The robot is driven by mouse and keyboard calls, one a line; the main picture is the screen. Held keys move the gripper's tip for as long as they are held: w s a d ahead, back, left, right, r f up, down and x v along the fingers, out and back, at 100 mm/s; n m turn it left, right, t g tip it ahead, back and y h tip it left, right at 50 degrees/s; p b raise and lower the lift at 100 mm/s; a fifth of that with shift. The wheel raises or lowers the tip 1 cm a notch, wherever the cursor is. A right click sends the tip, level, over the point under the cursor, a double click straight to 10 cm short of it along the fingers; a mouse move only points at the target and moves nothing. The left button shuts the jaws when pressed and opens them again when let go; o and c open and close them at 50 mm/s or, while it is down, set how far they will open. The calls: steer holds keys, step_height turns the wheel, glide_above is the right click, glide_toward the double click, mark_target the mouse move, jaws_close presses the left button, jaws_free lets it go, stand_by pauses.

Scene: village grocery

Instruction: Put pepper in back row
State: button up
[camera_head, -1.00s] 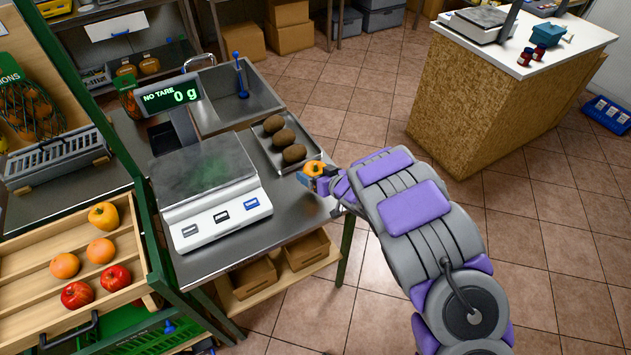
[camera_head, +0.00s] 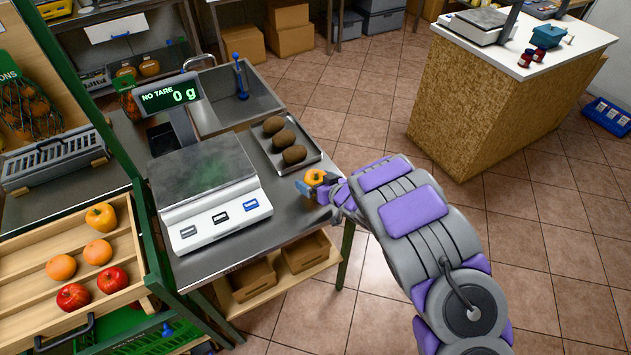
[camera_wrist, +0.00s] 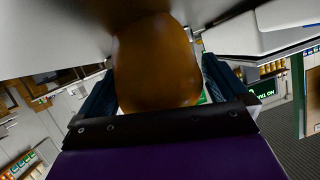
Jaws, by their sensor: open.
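An orange-yellow pepper (camera_head: 315,177) is at the right side of the steel counter, at the end of my arm. My gripper (camera_head: 318,186) is open, with its fingers around the pepper. In the wrist view, the pepper (camera_wrist: 158,65) fills the space between the two dark blue fingers; I cannot tell if they touch it. Whether the pepper rests on the counter is unclear. A wooden crate (camera_head: 20,262) at the left has rows: another yellow-orange pepper (camera_head: 101,216) in the back row, two oranges (camera_head: 97,252) in the middle, two red apples (camera_head: 112,279) in front.
A scale (camera_head: 205,190) reading 0 g stands on the counter (camera_head: 275,222) between my gripper and the crate. A metal tray (camera_head: 310,157) with several brown round fruits lies just behind my gripper. A green post (camera_head: 150,235) stands beside the crate.

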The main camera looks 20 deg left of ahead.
steer(key=p+v, duration=0.2)
steer(key=v, duration=1)
steer(key=w+d+r+m+t+h, duration=0.1)
steer(key=w+d+r+t+h, duration=0.15)
steer(key=d, duration=0.45)
steer(key=w+d+r+m+t+h, duration=0.1)
steer(key=w+d+r+h, duration=0.3)
steer(key=d, duration=0.2)
steer(key=s+d+r+m+g+h, duration=0.1)
steer(key=s+d+r+m+h, duration=0.2)
steer(key=d, duration=0.5)
steer(key=s+d+r+m+g+h, duration=0.1)
steer(key=s+d+r+h, duration=0.1)
steer(key=d+r+h, duration=0.4)
steer(key=s+d+r+m+g, duration=0.2)
steer(key=s+d, duration=0.1)
steer(key=s, duration=0.5)
steer(key=s+d+r+m+g, duration=0.1)
steer(key=s+d+r+g, duration=0.15)
steer(key=s, duration=0.55)
steer(key=s+a+r+g+y, duration=0.1)
steer(key=s+a+g+y, duration=0.1)
steer(key=s, duration=0.9)
steer(key=s+a+r+g+y, duration=0.1)
steer(key=s+a+g+y, duration=0.1)
steer(key=s, duration=1)
steer(key=shift+a+r+g, duration=0.4)
steer(key=shift+a+g, duration=0.05)
steer(key=shift+g, duration=0.45)
